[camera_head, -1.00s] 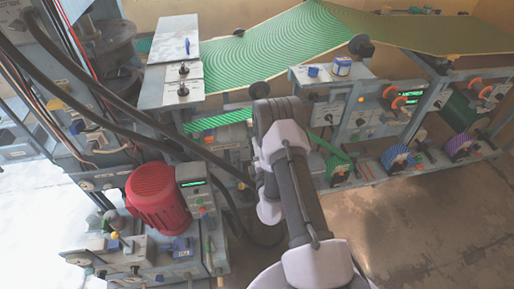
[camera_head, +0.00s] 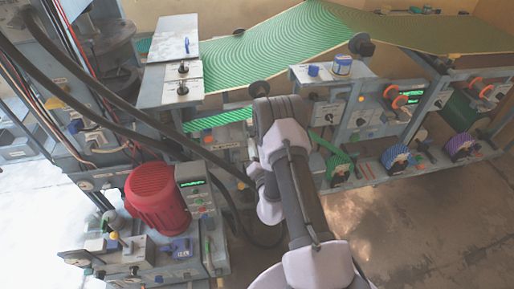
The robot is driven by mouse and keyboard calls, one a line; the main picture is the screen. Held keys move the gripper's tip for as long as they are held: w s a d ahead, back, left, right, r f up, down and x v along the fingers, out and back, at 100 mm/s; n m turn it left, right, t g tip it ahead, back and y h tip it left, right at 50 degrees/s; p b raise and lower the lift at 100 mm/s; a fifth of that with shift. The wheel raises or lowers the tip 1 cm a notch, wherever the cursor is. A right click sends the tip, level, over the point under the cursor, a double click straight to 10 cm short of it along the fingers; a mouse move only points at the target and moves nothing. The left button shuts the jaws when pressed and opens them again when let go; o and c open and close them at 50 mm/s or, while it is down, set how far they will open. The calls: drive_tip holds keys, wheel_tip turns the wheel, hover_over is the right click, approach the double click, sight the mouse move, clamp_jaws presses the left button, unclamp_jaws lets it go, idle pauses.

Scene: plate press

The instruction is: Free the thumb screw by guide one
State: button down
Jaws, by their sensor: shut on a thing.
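I cannot pick out the thumb screw by guide one; it is too small to tell or hidden behind my arm. My arm rises from the bottom of the picture to the middle of the press, and its wrist links fold down on the far side. My gripper is hidden behind these links, so neither its fingers nor anything in them shows. A green patterned strip (camera_head: 218,120) runs left of my arm at the press, and its narrow part comes out again on the right of my arm.
A wide green patterned web (camera_head: 265,45) crosses the top of the press. A red motor (camera_head: 155,198) stands at lower left beside a control box (camera_head: 194,187). Black hoses cross the left side. Patterned rolls (camera_head: 396,158) sit low on the right. The floor (camera_head: 420,230) at lower right is clear.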

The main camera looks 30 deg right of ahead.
drive_tip(key=shift+r+n, duration=0.1)
drive_tip(key=shift+n, duration=0.2)
idle(0.4)
drive_tip(key=c, duration=1)
unclamp_jaws()
drive_tip(key=shift+o, duration=0.2)
drive_tip(key=shift+d, duration=0.1)
